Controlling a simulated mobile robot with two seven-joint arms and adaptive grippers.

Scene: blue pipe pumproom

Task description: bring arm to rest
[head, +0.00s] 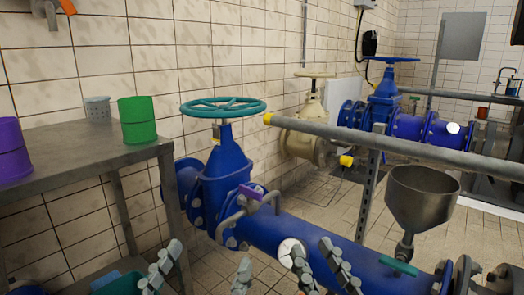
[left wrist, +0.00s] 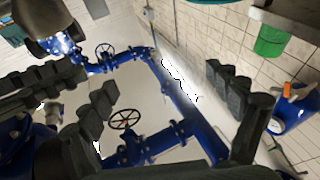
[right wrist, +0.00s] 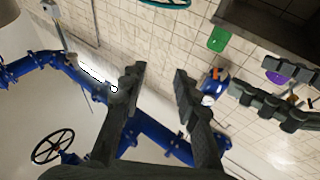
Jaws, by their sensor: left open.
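My left gripper (head: 202,262) is at the bottom of the head view, its two grey fingers spread wide with nothing between them. It also shows open in the left wrist view (left wrist: 162,78). My right gripper (head: 312,255) is close beside it on the right, in front of the blue pipe (head: 300,242). In the right wrist view my right gripper (right wrist: 158,74) has its fingers apart and empty. Fingers of the other gripper show at the side of each wrist view. My arms are mostly out of the head view.
A grey metal table (head: 75,138) at the left holds a purple container (head: 12,150), a green container (head: 137,120) and a small grey cup (head: 97,108). A blue valve with a teal handwheel (head: 222,107) stands ahead. A grey funnel (head: 420,195) and rail (head: 400,146) are at the right.

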